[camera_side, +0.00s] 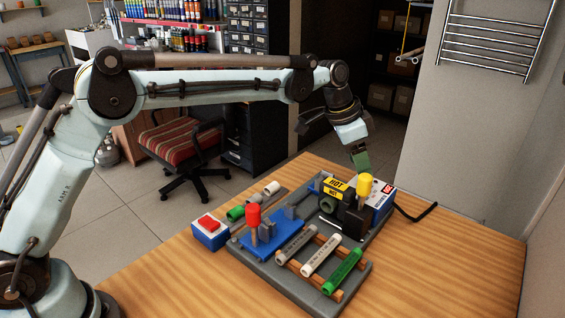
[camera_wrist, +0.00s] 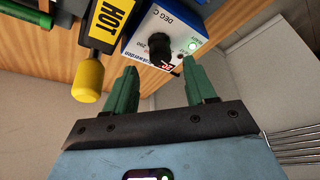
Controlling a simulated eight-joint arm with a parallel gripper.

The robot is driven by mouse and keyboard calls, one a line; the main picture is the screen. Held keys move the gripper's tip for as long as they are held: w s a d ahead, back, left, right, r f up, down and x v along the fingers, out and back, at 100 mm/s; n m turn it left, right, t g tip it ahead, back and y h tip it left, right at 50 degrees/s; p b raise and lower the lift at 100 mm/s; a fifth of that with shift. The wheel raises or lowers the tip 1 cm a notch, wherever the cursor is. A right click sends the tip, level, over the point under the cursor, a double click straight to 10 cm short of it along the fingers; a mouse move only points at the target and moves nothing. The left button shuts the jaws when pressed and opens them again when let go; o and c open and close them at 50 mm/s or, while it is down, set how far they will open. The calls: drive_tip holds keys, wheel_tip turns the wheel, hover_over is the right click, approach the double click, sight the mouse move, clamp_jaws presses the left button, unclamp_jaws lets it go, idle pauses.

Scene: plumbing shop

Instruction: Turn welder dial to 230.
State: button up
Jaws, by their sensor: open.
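The welder's control box (camera_side: 381,199) is blue and white and stands at the right end of the grey tray on the table. In the wrist view its white face (camera_wrist: 172,32) reads "DEG C" and carries a black dial (camera_wrist: 158,52), a small red display and a lit green lamp. The number the dial points to is too small to read for sure. My gripper (camera_wrist: 163,78) has green fingers, spread apart and empty, with the dial between and just beyond their tips. In the side view my gripper (camera_side: 361,160) is just above and behind the box, and the dial is hidden.
A yellow-handled black welder with a "HOT" label (camera_side: 341,187) stands left of the box. The grey tray (camera_side: 310,295) holds a blue fixture with a red handle (camera_side: 253,214) and white, grey and green pipes. A black cable (camera_side: 415,215) trails right. The table's front is clear.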

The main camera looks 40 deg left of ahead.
drive_tip(key=shift+x, duration=2.3)
drive_tip(key=c, duration=1)
drive_tip(key=m+g, duration=0.1)
drive_tip(key=m, duration=0.2)
drive_tip(key=shift+w+a+m+h, duration=0.1)
drive_tip(key=shift+a+m+h, duration=0.05)
drive_tip(key=shift+m+h, duration=0.2)
drive_tip(key=shift+m+g+h, duration=0.35)
drive_tip(key=shift+m+g, duration=0.45)
drive_tip(key=shift+m, duration=1.05)
